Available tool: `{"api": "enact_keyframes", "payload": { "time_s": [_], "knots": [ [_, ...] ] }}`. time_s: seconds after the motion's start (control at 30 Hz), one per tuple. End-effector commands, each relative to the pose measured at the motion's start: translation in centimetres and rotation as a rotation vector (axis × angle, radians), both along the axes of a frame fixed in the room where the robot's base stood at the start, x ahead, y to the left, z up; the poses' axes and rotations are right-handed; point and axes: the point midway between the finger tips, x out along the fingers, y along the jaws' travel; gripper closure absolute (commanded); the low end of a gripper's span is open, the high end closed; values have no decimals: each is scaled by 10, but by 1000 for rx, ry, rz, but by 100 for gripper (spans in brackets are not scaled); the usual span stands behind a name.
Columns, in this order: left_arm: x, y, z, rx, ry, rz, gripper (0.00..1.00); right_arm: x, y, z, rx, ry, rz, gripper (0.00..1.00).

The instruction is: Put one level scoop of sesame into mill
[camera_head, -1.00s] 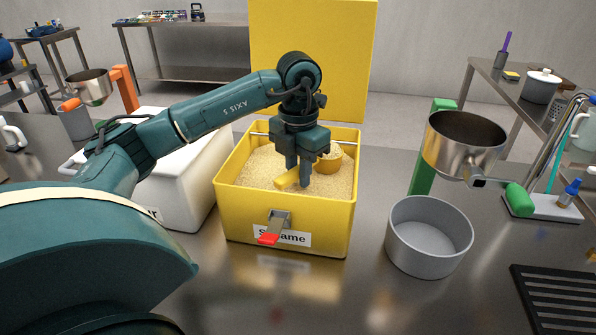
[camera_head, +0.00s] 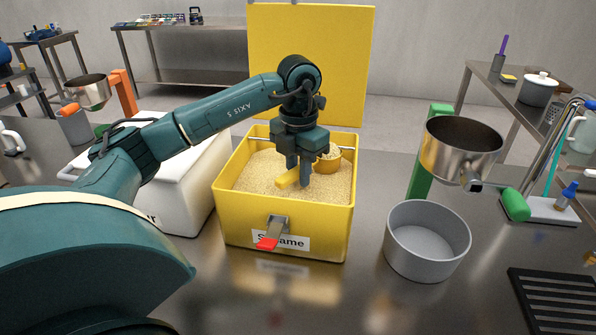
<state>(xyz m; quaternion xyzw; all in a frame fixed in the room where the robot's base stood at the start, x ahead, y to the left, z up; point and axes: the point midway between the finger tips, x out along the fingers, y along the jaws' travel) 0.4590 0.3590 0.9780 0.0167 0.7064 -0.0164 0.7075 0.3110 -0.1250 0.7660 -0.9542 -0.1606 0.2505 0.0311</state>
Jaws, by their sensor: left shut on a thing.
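The yellow sesame bin (camera_head: 235,222) stands open in the middle of the counter, its yellow lid (camera_head: 312,60) raised behind it. Pale sesame (camera_head: 262,172) fills much of it. My left gripper (camera_head: 297,180) points down inside the bin and is shut on the yellow handle of a scoop (camera_head: 328,163). The scoop's bowl is heaped with sesame and lies close to the sesame surface; I cannot tell whether it touches. A steel mill hopper (camera_head: 450,157) on a green stand is at the right, with a grey bowl (camera_head: 427,265) below it. My right gripper is not in view.
A red-tipped latch (camera_head: 268,243) hangs on the bin's front. A white bin (camera_head: 180,190) stands close at left. Another steel hopper with an orange stand (camera_head: 123,92) is farther left. A black grate (camera_head: 560,300) lies at front right. Counter between bin and bowl is clear.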

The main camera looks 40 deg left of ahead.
Motion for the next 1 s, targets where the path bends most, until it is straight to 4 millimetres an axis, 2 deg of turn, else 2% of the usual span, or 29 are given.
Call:
{"api": "enact_keyframes", "payload": {
  "time_s": [1.0],
  "knots": [
    [13, 7, 1, -1, -3, 1, 100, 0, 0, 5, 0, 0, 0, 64]
  ]
}}
